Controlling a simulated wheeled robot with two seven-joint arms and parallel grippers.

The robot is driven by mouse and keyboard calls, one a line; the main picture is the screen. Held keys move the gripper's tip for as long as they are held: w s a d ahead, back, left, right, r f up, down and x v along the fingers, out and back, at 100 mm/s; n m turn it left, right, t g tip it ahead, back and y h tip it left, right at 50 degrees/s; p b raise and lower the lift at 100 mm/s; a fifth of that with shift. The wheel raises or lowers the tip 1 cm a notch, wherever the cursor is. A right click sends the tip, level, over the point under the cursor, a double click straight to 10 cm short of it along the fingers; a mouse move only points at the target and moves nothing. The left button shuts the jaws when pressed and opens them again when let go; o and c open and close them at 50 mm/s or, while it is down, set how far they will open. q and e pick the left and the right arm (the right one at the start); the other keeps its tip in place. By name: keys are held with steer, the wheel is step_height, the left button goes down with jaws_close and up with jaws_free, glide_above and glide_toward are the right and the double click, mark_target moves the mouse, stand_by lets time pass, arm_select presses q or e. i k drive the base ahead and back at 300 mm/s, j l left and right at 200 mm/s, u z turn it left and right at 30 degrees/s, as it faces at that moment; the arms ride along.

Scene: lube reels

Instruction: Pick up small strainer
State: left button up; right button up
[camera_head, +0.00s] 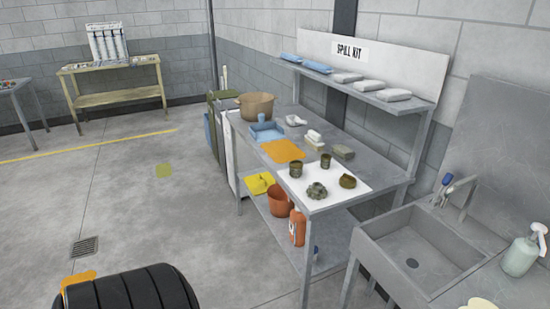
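No small strainer can be told for certain at this distance. On a white sheet (340,200) at the near end of the grey workbench lie several small dark olive parts. Two are upright and cup-like: one at the left (295,170) and a slightly smaller one behind it to the right (325,161). In front of them lie a knobbly round part (317,191) and a rounded lump (347,181). Any of the small parts may be the strainer. Neither of my grippers is in view.
The workbench (370,168) also holds a brown pot (256,106), a blue tray (266,132) and an orange mat (282,151). A shelf (420,105) overhangs its back. A sink (415,250) stands at the right. A black tyre (125,292) lies at bottom left. Open floor (180,220) lies left of the bench.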

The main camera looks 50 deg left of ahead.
mark_target(325, 160)
steer(key=u, duration=1.4)
